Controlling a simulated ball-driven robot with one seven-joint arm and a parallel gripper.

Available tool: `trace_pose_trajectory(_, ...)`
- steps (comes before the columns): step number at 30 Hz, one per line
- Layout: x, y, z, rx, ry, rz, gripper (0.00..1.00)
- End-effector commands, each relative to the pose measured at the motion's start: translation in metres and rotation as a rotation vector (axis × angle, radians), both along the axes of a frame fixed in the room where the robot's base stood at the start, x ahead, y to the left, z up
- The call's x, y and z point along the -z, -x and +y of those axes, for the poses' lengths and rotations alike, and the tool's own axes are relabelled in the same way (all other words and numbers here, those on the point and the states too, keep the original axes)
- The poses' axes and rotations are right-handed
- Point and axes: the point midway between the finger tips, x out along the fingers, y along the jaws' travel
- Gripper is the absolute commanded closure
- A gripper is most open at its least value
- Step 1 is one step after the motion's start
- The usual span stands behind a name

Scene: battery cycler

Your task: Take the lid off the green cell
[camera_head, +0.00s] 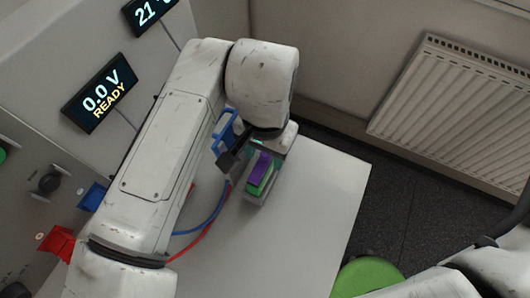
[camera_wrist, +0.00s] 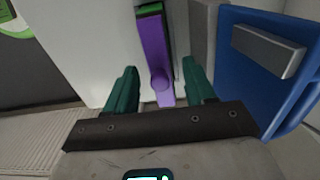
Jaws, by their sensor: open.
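The green cell (camera_head: 262,186) sits on the white table in the head view, partly covered by a purple lid (camera_head: 262,167). In the wrist view the purple lid (camera_wrist: 153,50) is a long strip with a rounded knob near its close end, and a green edge of the cell (camera_wrist: 150,9) shows beyond it. My gripper (camera_wrist: 160,76) is open, with one dark green finger on each side of the lid's near end. Gaps show between the fingers and the lid. In the head view my gripper is partly hidden by my arm.
A blue holder (camera_wrist: 247,63) with a grey block stands close to my right finger in the wrist view. Red and blue cables (camera_head: 207,222) run on the table's left side. The white table (camera_head: 310,220) is clear at the right and front.

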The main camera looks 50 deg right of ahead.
Motion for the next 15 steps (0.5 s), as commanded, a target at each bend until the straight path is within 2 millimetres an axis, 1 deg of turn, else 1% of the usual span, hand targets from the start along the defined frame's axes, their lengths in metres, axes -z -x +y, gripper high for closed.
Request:
trace_pose_trajectory(5,0.0004,-0.0001,0.0001,0.0,0.0,0.0,0.46)
trace_pose_trajectory(6,0.0003,-0.0001,0.0001,0.0,0.0,0.0,0.48)
trace_pose_trajectory(15,0.0001,0.0,0.0001,0.0,0.0,0.0,0.76)
